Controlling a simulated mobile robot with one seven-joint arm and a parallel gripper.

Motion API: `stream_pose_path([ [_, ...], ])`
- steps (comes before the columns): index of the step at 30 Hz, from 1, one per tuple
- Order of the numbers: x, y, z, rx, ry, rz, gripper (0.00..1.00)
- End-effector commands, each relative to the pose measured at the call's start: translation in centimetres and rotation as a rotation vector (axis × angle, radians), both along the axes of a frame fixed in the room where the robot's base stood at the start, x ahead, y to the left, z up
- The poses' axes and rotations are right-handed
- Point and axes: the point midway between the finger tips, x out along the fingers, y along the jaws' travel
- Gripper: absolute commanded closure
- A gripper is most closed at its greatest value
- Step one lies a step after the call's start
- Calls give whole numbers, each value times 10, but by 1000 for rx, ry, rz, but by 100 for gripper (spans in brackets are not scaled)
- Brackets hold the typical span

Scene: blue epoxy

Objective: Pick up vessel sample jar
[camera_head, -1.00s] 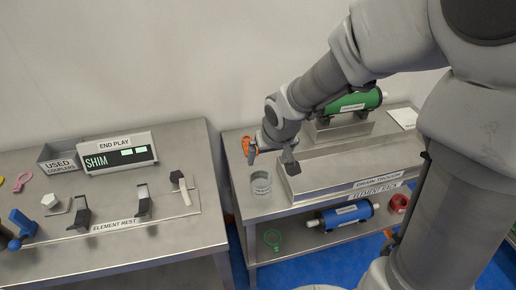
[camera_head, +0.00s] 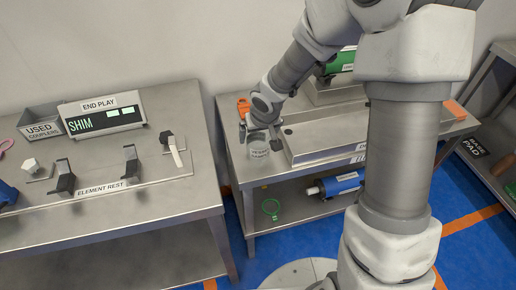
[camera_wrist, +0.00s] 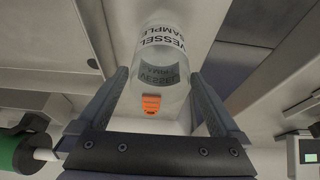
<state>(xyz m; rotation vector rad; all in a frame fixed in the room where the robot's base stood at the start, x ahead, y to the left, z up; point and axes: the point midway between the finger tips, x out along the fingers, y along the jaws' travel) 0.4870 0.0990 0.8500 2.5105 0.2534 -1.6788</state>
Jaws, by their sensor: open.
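The vessel sample jar (camera_head: 258,146) is a clear cylinder with a white label. It stands upright on the metal bench, left of the long metal trough box. In the wrist view the jar (camera_wrist: 165,58) shows its label reading "VESSEL SAMPLE" and lies between the two dark fingers. My gripper (camera_head: 259,132) is at the jar's upper part, with one finger on each side. My gripper is open in the wrist view (camera_wrist: 163,90), and a gap seems to show beside the jar. Whether either finger touches it I cannot tell.
The long drain trough box (camera_head: 322,138) stands close to the right of the jar. An orange object (camera_head: 243,106) sits behind it. A blue cylinder (camera_head: 340,183) and a green ring tool (camera_head: 271,208) lie on the shelf below. A second bench (camera_head: 90,215) is at left, across a gap.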

Motion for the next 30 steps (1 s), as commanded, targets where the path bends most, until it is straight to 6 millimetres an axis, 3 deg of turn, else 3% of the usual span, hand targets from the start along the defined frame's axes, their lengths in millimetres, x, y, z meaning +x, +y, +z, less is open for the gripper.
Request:
stream_pose_path([
  [9, 3, 0, -6, 0, -1, 1, 0],
  [21, 3, 0, -6, -1, 0, 1, 70],
  [22, 3, 0, -6, -1, -1, 1, 72],
  [23, 3, 0, -6, -1, -1, 1, 81],
  [30, 3, 0, -3, -1, -1, 1, 81],
])
